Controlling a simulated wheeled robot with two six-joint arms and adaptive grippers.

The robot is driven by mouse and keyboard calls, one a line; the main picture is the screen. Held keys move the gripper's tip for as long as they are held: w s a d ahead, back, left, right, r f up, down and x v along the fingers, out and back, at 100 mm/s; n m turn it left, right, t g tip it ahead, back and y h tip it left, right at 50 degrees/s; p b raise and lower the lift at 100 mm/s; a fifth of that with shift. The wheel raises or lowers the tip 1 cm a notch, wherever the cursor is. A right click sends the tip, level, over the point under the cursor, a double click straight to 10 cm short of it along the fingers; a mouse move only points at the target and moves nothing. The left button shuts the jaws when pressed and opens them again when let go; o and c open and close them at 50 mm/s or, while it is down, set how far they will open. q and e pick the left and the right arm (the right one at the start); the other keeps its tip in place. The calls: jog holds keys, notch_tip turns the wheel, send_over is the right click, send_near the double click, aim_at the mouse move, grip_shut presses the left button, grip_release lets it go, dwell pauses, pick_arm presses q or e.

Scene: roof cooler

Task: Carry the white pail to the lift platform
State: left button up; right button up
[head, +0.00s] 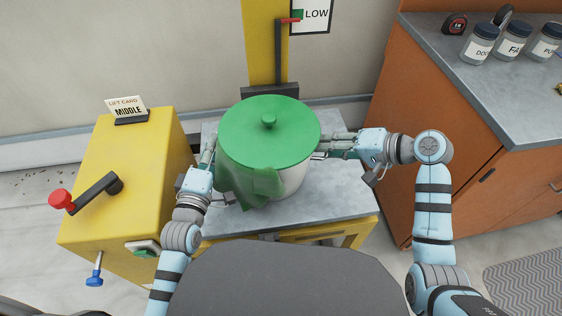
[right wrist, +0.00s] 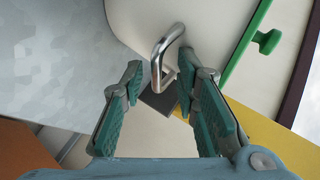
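The white pail (head: 290,186) stands upright on the grey metal top of the lift platform (head: 328,208). A green lid (head: 262,139) with a knob covers it, and a green cloth (head: 250,187) hangs down its front left side. My right gripper (head: 337,145) is at the pail's right side. In the right wrist view its fingers (right wrist: 160,85) are apart, with the pail's bent metal handle (right wrist: 162,52) between their tips, not clamped. My left gripper (head: 207,156) is at the pail's left side; its fingertips are too small to read, and the left handle is hidden.
A yellow box (head: 112,184) at left carries a red-knobbed lever (head: 88,192) and a card (head: 128,108) reading MIDDLE. Behind the pail, a yellow mast (head: 265,45) has a red pointer by a LOW sign (head: 316,14). An orange cabinet (head: 440,110) with jars stands at right.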

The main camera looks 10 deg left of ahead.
pick_arm(q)
jog(key=s, duration=0.5)
jog(key=shift+s, duration=0.4)
pick_arm(e)
jog(key=v, duration=1.2)
pick_arm(q)
jog(key=shift+a, duration=0.1)
pick_arm(e)
jog(key=shift+d, duration=0.1)
